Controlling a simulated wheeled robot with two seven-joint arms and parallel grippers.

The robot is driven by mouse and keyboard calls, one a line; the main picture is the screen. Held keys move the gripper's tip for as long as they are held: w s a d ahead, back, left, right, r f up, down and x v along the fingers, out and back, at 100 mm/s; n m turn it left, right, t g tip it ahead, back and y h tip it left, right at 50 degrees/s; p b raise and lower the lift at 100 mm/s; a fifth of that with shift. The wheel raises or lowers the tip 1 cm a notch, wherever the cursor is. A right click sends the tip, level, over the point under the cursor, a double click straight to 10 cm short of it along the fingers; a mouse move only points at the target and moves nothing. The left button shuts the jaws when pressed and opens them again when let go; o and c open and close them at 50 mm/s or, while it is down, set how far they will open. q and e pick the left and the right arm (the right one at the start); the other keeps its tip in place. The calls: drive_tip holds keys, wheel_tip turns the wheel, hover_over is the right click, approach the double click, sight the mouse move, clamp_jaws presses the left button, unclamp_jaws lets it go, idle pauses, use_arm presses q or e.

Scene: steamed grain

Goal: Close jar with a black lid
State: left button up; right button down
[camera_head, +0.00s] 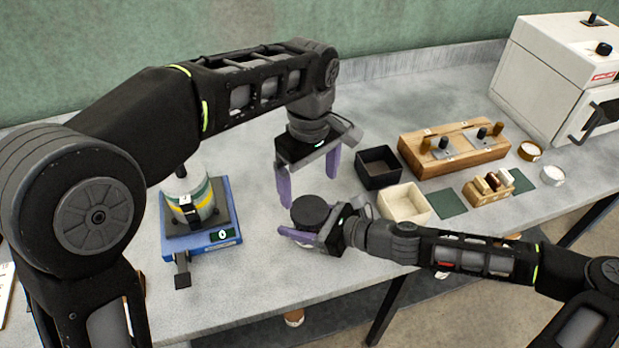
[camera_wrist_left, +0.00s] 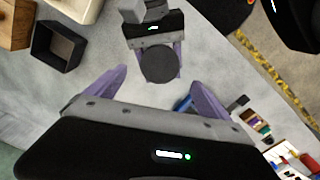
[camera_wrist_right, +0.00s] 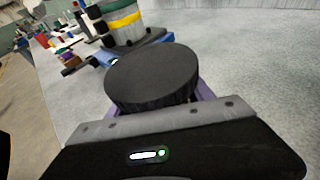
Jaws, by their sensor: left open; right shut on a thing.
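My left gripper (camera_head: 308,178) is open and empty, pointing down above and slightly behind the lid.
A blue-based device (camera_head: 207,240) holding a banded container stands at left. A black open box (camera_head: 379,167) and a cream open box (camera_head: 405,203) stand to the right. A wooden block (camera_head: 455,148) and a white oven-like machine (camera_head: 555,78) are farther right. The bench front edge is close.

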sight(309, 210)
use_arm(q)
wheel_tip(309, 210, down, 8)
drive_tip(key=shift+r, duration=0.25)
drive_tip(key=c, duration=1.5)
drive_tip(key=o, duration=1.5)
drive_tip(key=shift+o, duration=0.2)
drive_tip(key=shift+r, duration=0.15)
drive_tip(key=shift+r, duration=2.15)
